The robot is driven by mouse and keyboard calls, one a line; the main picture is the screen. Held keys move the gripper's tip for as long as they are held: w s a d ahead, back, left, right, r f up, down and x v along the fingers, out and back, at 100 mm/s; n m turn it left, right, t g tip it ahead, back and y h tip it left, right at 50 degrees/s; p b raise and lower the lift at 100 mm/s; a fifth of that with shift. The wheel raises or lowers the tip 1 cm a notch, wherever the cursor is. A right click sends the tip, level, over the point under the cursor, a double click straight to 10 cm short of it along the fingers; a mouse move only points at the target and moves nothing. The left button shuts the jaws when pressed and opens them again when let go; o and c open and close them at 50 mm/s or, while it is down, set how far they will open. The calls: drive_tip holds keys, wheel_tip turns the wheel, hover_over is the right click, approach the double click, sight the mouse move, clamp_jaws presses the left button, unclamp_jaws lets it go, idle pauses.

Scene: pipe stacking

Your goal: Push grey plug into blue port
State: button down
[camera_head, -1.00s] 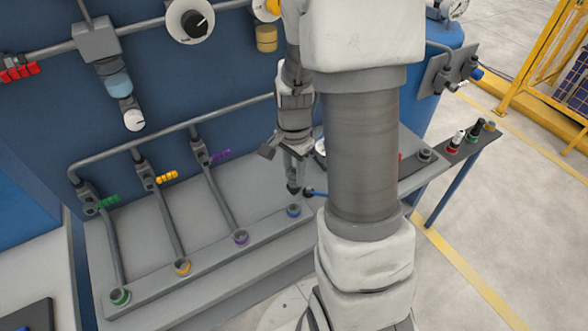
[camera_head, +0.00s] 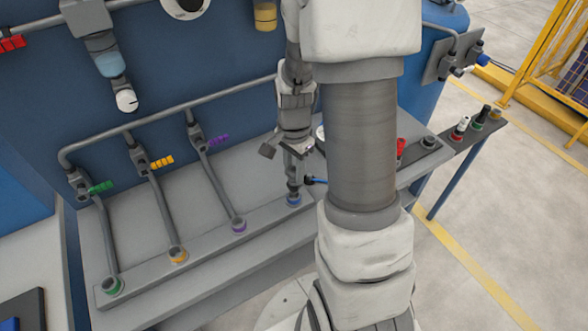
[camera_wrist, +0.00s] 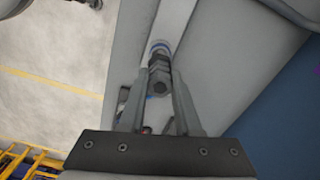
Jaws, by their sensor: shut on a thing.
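My gripper (camera_head: 294,172) points down over the blue port, shut on the grey plug (camera_head: 293,189). In the wrist view the plug (camera_wrist: 158,78) is a dark grey ribbed piece between the two fingers of my gripper (camera_wrist: 160,100). The blue port (camera_head: 294,201) is a blue-ringed opening at the right end of the row on the bench ledge. The plug's lower end meets the ring of the port, and the blue ring (camera_wrist: 160,45) shows just beyond the plug in the wrist view. How deep the plug sits is hard to see.
Green (camera_head: 112,286), orange (camera_head: 178,255) and purple (camera_head: 239,226) ports sit to the left along the ledge, with pipes and coloured valve handles behind them. A side shelf (camera_head: 468,143) with several small plugs is at the right. My arm hides part of the bench.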

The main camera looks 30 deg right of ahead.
sight(294, 179)
drive_tip(key=shift+f+b, duration=1.35)
drive_tip(key=shift+f, duration=0.35)
drive_tip(key=shift+r, duration=0.1)
idle(0.4)
drive_tip(key=c, duration=0.5)
unclamp_jaws()
drive_tip(key=shift+r, duration=0.1)
wheel_tip(294, 179, up, 17)
drive_tip(key=p, duration=0.3)
drive_tip(key=s+a+r+n+t, duration=0.2)
drive_tip(key=s+a+r+n, duration=0.1)
drive_tip(key=s+n, duration=0.1)
drive_tip(key=s+a+r+n+t, duration=0.1)
drive_tip(key=s+a+r+n, duration=0.2)
drive_tip(key=s+a+n, duration=0.1)
drive_tip(key=s+a+r+n+t, duration=0.2)
drive_tip(key=s+a+r+n, duration=0.1)
drive_tip(key=n, duration=0.3)
drive_tip(key=shift+s+a+n+t, duration=0.3)
drive_tip(key=shift+s+a, duration=0.05)
drive_tip(key=shift+s, duration=0.3)
